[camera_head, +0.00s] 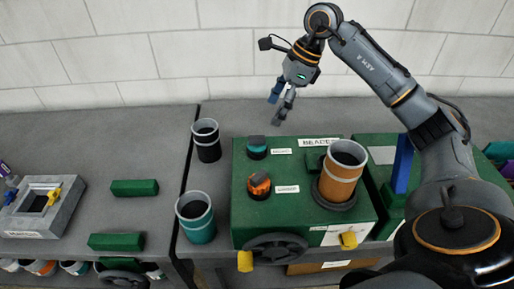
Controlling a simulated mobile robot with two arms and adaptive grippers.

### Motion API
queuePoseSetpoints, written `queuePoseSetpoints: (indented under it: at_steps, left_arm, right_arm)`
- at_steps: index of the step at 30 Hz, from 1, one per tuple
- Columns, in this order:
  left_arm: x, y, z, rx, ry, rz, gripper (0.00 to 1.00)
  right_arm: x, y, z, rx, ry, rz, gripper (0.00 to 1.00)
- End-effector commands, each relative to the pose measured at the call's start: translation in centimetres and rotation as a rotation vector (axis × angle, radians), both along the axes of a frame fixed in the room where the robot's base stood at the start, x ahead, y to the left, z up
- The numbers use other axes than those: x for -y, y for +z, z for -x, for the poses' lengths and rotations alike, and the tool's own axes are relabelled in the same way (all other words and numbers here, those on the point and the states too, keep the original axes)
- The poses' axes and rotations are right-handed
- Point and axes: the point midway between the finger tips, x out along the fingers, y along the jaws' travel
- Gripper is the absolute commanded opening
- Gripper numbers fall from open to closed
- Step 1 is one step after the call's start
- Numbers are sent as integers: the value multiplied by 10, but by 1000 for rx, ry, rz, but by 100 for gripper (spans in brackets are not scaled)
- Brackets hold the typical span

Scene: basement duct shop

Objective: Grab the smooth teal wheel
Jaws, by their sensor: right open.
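A small teal wheel (257,142) with a dark top and dark base stands on the green machine (285,216), near its back left corner. A small label lies beside it, its lettering too small to read surely. An orange and black wheel (259,184) stands in front of it on the same top. My right gripper (280,104) hangs open and empty, fingers pointing down, above the back edge of the machine and slightly right of the teal wheel. It is apart from the wheel. My left gripper is not in view.
An orange cup (342,176) stands on the machine's right side. A black cup (206,143) and a teal cup (195,218) stand left of the machine. A blue upright piece (402,164) is at right. Green blocks and a grey frame (42,207) lie on the left bench.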

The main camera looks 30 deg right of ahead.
Motion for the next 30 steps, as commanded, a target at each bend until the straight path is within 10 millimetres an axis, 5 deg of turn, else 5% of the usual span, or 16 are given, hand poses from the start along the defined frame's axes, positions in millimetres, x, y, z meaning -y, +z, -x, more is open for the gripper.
queuePoseSetpoints:
  at_steps: [9,21,30]
  left_arm:
    - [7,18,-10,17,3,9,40]
    - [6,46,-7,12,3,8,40]
    - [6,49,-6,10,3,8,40]
  right_arm:
    - [-20,-51,-11,-3,1,-1,75]
    - [-38,-86,-15,-7,3,-2,75]
    - [-43,-109,-20,0,1,0,75]
